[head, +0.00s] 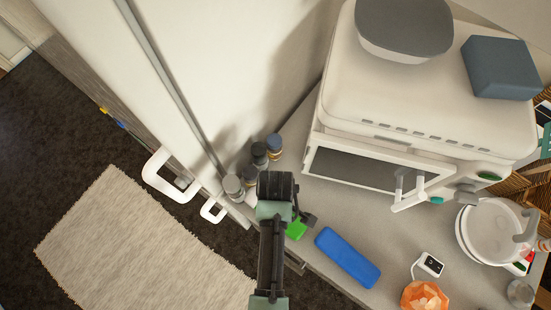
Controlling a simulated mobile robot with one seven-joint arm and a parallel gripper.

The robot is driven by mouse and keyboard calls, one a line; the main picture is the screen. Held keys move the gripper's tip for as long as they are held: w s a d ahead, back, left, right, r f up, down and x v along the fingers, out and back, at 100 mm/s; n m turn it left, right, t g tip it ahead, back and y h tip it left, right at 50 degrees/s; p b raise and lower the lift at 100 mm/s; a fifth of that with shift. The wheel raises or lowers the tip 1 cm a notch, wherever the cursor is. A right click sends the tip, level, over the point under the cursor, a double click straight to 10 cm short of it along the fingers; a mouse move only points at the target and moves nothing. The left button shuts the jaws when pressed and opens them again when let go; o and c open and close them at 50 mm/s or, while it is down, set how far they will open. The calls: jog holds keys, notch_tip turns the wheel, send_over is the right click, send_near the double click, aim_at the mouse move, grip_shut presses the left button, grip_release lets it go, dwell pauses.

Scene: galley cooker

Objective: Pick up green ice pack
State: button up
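A bright green block (296,230), which looks like the green ice pack, lies near the front edge of the counter. My arm hides its left part, so I cannot tell its full shape. My gripper (308,220) is beside the arm's dark wrist, just above the green block in the picture. I cannot tell whether it touches the block. The fingers are small and dark and partly hidden, so their opening does not show.
A blue block (347,257) lies right of the green one. Small jars (259,155) stand behind my wrist by the white fridge (215,60). A white toaster oven (420,110) fills the back. An orange bowl (424,296) and stacked white dishes (492,230) are at right.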

jog(key=shift+f, duration=0.1)
jog(key=c, duration=1.5)
